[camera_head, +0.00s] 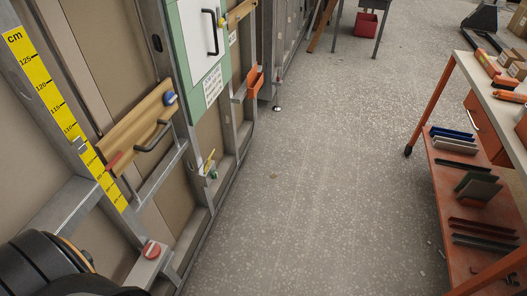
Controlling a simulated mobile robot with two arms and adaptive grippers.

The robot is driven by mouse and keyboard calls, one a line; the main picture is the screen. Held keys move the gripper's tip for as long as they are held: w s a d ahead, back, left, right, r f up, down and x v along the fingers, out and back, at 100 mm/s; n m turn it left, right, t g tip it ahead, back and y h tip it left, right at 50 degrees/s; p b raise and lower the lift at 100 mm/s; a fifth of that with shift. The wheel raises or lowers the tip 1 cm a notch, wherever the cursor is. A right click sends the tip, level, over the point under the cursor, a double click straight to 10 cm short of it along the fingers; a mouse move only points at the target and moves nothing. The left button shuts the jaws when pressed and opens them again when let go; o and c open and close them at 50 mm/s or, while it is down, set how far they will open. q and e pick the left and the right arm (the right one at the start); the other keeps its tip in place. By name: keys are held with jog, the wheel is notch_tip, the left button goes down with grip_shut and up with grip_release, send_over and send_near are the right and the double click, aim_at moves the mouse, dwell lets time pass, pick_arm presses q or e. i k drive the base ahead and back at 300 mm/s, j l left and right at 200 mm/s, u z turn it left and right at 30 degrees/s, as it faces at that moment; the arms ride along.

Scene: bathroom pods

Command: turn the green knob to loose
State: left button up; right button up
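A small green knob (214,174) sits low on the metal wall frame at the left, on a pale bracket. A yellow lever-like piece (209,160) stands just above it, tilted. The knob is too small for me to tell its setting. Neither of my grippers is in view. A dark rounded part at the bottom left looks like a link of my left arm, well apart from the green knob.
A wooden board (136,127) carries a dark handle and a blue knob (170,98). An orange holder (255,81) juts from the frame. An orange trolley (452,190) stands right. The floor between is clear.

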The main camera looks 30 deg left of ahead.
aim_at(214, 176)
jog(key=i+u, duration=0.2)
jog(key=i, duration=0.2)
jog(key=i+l+u, duration=0.15)
jog(key=i, duration=0.25)
jog(key=i+l+u, duration=0.2)
jog(key=i, duration=0.2)
jog(key=i+l+u, duration=0.15)
jog(key=i, duration=0.25)
